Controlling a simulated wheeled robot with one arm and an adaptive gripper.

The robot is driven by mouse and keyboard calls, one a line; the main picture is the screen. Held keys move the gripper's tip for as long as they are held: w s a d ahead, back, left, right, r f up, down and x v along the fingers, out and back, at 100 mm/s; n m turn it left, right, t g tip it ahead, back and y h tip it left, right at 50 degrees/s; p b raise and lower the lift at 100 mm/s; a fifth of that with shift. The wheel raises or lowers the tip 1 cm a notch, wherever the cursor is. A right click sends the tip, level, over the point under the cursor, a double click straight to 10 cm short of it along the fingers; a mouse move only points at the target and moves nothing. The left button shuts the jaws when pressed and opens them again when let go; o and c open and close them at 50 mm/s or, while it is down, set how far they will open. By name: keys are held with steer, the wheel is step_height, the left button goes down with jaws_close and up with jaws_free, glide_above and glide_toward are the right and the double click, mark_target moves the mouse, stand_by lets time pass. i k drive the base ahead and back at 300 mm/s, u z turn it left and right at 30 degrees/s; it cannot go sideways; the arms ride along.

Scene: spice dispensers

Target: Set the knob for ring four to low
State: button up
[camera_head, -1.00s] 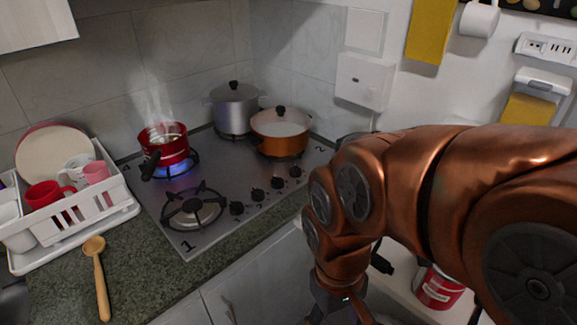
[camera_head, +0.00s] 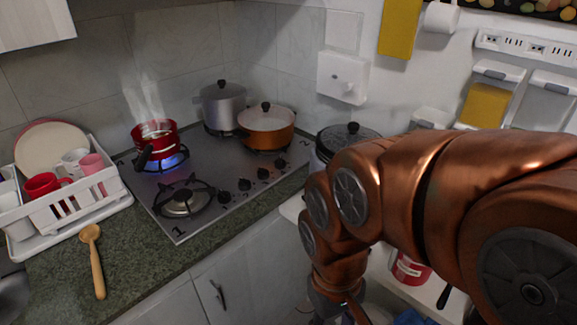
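The stove (camera_head: 215,165) stands in the corner with a row of several dark knobs along its front right edge. The nearest knob is at the left end (camera_head: 224,197) and the farthest at the right end (camera_head: 282,163). I cannot read their settings. A "1" is printed by the bare front left ring (camera_head: 184,201), and a "2" at the far right corner. No "4" is readable. A blue flame (camera_head: 172,163) burns under the red pot (camera_head: 153,135). My copper arm reaches down right of the knobs; my gripper's fingers are out of the picture below.
A white dish rack (camera_head: 78,210) and a wooden spoon (camera_head: 95,265) lie left on the counter. A lidded pot (camera_head: 350,135) stands behind my arm.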

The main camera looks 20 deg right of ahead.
mark_target(280, 163)
steer(key=u, duration=0.55)
steer(key=i, duration=0.85)
steer(key=u, duration=0.05)
